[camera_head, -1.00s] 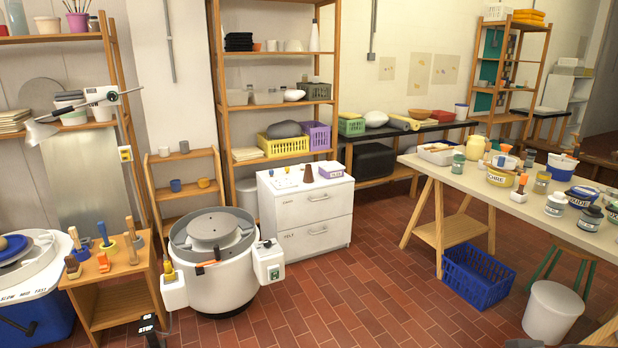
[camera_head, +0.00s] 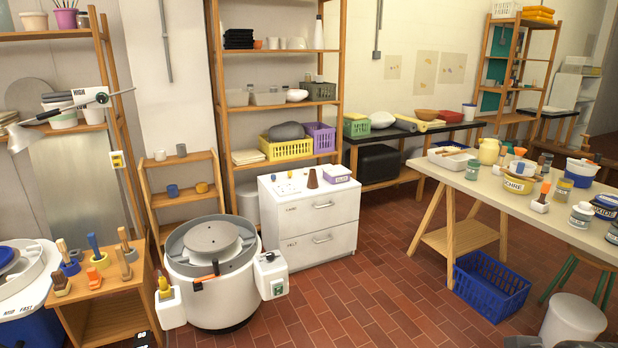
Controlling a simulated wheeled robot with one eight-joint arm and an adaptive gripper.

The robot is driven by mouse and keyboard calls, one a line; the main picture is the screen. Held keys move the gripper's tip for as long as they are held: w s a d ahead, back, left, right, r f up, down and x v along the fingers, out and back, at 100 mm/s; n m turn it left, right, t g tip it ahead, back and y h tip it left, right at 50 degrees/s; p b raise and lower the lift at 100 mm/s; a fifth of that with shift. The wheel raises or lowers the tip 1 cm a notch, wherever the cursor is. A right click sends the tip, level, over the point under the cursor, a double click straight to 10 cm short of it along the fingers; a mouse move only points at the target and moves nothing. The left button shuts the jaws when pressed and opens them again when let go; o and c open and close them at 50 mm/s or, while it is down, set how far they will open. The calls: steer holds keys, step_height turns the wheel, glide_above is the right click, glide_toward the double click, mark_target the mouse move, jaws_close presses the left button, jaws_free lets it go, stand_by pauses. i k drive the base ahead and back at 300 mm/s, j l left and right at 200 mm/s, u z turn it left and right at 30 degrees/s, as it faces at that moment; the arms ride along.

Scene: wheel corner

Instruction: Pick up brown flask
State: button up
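A small dark-brown cone-shaped thing (camera_head: 312,178), which looks like the brown flask, stands upright on top of the white drawer cabinet (camera_head: 318,218) near the middle of the view. It is narrow at the top and wide at the base. My gripper is not in view.
A potter's wheel (camera_head: 210,275) stands in front of the cabinet on its left. A wooden stand with tools (camera_head: 108,290) is at the lower left. A long table (camera_head: 480,190) and a blue crate (camera_head: 490,283) are at right. The brick floor between is clear.

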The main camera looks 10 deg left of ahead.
mark_target(312, 183)
steer(key=i+j, duration=0.35)
steer(key=i, duration=0.15)
steer(key=i+j, duration=0.35)
steer(key=i, duration=0.15)
steer(key=i+j, duration=0.3)
steer(key=i, duration=0.2)
steer(key=i+j, duration=0.35)
steer(key=i, duration=0.15)
steer(key=i+j, duration=0.35)
steer(key=i, duration=0.2)
steer(key=i+j, duration=0.35)
steer(key=i, duration=0.15)
